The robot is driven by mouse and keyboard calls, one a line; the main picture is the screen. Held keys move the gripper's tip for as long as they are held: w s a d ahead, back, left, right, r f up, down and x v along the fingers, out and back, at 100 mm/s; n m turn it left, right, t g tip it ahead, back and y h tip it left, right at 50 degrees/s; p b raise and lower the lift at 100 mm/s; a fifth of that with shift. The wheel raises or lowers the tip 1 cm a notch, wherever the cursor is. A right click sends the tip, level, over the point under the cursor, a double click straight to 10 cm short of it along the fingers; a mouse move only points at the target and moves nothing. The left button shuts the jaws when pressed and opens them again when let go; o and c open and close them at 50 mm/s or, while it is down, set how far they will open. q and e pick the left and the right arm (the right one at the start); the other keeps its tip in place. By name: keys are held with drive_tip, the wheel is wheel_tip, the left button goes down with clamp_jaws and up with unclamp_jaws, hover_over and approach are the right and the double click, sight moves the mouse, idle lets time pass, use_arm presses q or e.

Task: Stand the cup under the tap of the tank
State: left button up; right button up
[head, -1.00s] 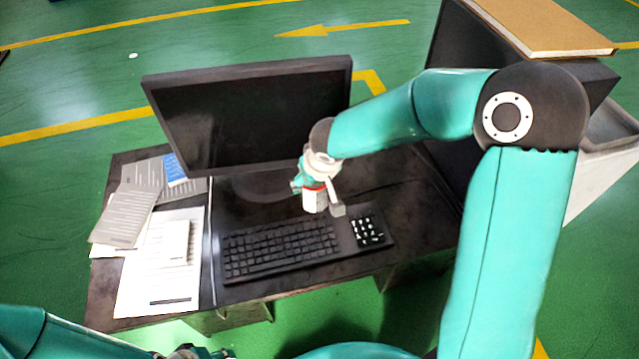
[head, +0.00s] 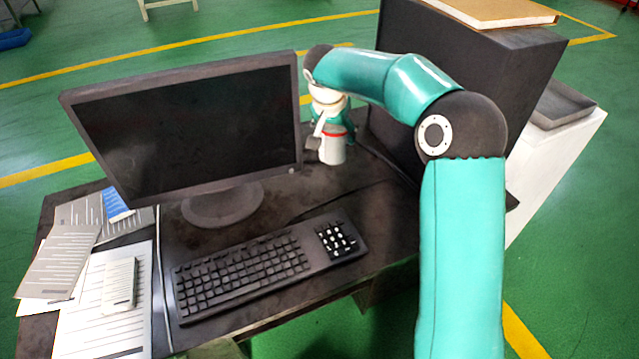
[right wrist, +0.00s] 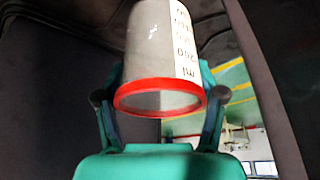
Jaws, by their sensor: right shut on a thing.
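The cup (head: 332,150) is pale with a red rim and hangs below my right gripper (head: 328,132), beside the right edge of the monitor. In the right wrist view the cup (right wrist: 165,45) shows its red rim toward the camera and a printed scale on its side. The fingers of my right gripper (right wrist: 160,85) are on both sides of it, shut on it. The cup looks roughly upright; I cannot tell whether its base touches the desk. I cannot make out the tank or its tap in either view. My left gripper is not in view.
The monitor (head: 190,130) stands just left of the cup. A tall dark cabinet (head: 470,75) with a tan board (head: 490,12) on top stands to the right. A keyboard (head: 245,270) and papers (head: 105,310) lie on the desk (head: 385,235). Bare desk lies between keyboard and cabinet.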

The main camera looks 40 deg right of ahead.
wheel_tip(320, 180, down, 15)
drive_tip(key=shift+r+p, duration=0.15)
drive_tip(key=shift+p, duration=0.15)
drive_tip(key=o, duration=1)
